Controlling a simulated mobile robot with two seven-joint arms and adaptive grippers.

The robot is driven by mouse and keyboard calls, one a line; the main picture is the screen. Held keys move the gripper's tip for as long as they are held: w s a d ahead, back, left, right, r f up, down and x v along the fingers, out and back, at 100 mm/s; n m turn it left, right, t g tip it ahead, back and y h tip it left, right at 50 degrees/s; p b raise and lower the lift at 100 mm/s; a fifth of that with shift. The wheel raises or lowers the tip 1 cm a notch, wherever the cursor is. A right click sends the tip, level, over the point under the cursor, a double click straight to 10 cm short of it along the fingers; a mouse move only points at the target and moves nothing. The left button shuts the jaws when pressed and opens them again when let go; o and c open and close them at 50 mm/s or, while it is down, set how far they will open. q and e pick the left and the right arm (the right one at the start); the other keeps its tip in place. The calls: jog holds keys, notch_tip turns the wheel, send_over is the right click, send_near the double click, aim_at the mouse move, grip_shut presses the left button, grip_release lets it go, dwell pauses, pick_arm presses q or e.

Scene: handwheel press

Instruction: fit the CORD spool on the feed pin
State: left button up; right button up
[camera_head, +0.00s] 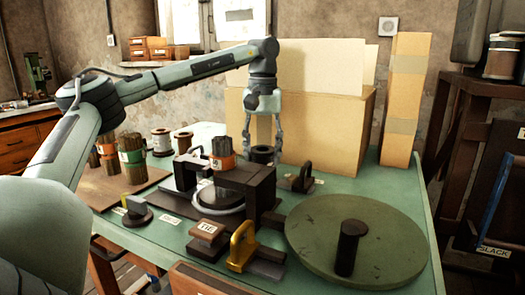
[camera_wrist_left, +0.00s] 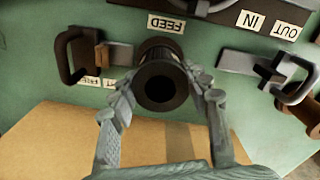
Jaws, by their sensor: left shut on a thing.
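My left gripper (camera_head: 262,146) reaches down from above behind the press (camera_head: 245,180). Its two fingers are closed on the sides of a dark, hollow spool (camera_head: 262,155). In the left wrist view the gripper (camera_wrist_left: 168,92) holds this spool (camera_wrist_left: 160,86), with its round bore facing the camera. No CORD lettering is readable on it. The FEED label (camera_wrist_left: 166,24) lies on the green table just past the spool. The feed pin is not visible, and I cannot tell whether the spool is around it. My right gripper is not in view.
A big green handwheel (camera_head: 320,245) takes up the front right. A black handle block (camera_head: 302,180) stands right of the spool. Cardboard boxes (camera_head: 325,130) stand close behind. A grey spool (camera_head: 162,142), a brown spool (camera_head: 182,142) and bundles (camera_head: 133,160) stand at the left.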

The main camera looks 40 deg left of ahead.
pick_arm(q)
jog(key=o, duration=1.3)
notch_tip(320, 180, up, 12)
